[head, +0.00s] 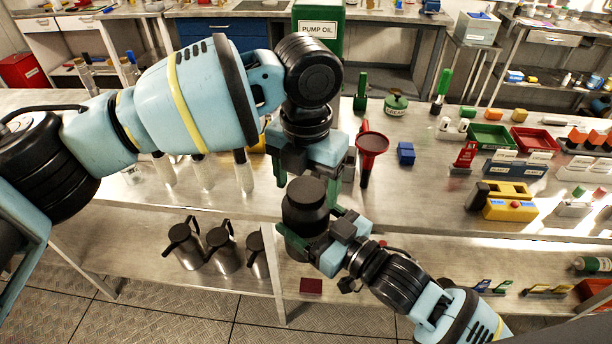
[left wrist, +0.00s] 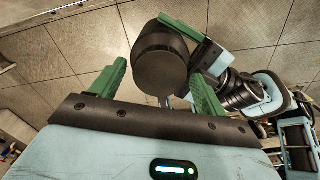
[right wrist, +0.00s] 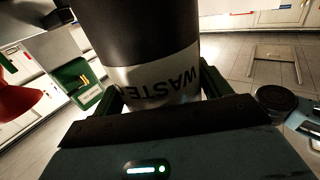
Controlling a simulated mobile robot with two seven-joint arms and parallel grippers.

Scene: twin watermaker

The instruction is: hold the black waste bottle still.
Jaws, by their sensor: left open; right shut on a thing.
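The black waste bottle (head: 302,215) is held in front of the bench's front edge, with its dark round cap upward. Its white label, reading WASTE, shows in the right wrist view (right wrist: 165,82). My right gripper (head: 322,238) is shut on the bottle's body from the right. My left gripper (head: 305,172) is open just above the cap. In the left wrist view the cap (left wrist: 161,72) shows between the open left fingers (left wrist: 156,88), and I see no clear contact. The bottle's lower part is partly hidden by the right gripper.
A red funnel (head: 371,145) and a blue block (head: 406,153) stand on the bench behind the bottle. Several dark metal jugs (head: 222,250) stand on the lower shelf at left. A dark red square (head: 311,286) lies below the bottle. The bench right of the blue block has some clear room.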

